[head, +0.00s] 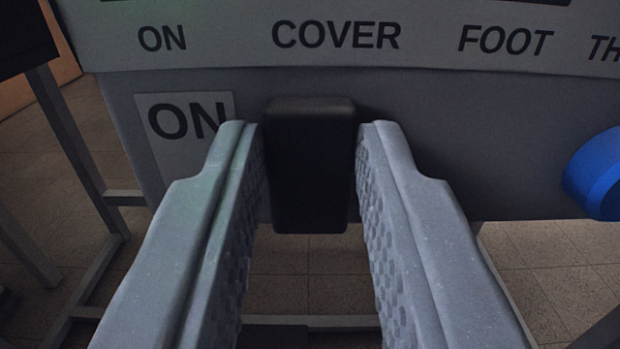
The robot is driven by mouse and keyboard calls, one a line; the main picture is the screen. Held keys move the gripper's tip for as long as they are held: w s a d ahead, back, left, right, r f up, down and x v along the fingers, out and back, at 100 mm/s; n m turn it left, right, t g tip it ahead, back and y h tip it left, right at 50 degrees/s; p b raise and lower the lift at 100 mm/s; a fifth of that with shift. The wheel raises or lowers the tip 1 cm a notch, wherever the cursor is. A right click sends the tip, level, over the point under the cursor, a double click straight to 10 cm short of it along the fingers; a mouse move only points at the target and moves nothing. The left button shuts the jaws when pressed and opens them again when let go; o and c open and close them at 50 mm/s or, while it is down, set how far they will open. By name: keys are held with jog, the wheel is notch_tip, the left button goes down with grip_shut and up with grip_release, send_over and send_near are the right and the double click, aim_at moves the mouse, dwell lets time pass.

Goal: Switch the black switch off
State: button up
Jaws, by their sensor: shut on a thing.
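The black switch (312,168) is a dark block with rounded edges on the grey panel, at the middle of the head view. An "ON" label (186,130) is on the panel to its left. My gripper (311,150) has one finger on each side of the switch, and it is shut on it. The fingertips cover parts of the switch's side edges. The switch's mount behind it is hidden.
A light strip (400,45) above reads "ON", "COVER", "FOOT" and a cut-off word. A blue knob-like part (598,175) sticks out at the right. Metal legs (75,150) stand at the left over a tiled floor (310,262).

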jog(key=shift+f+t+p, duration=0.3)
jog(key=shift+t+p, duration=0.2)
jog(key=shift+t, duration=0.5)
jog(key=shift+s, duration=0.1)
jog(key=o, duration=1)
jog(key=shift+s, duration=0.1)
jog(key=p+v, duration=0.3)
jog(key=v, duration=1)
jog(key=shift+s+f+p, duration=0.25)
jog(key=shift+p, duration=0.1)
jog(key=shift+r, duration=0.1)
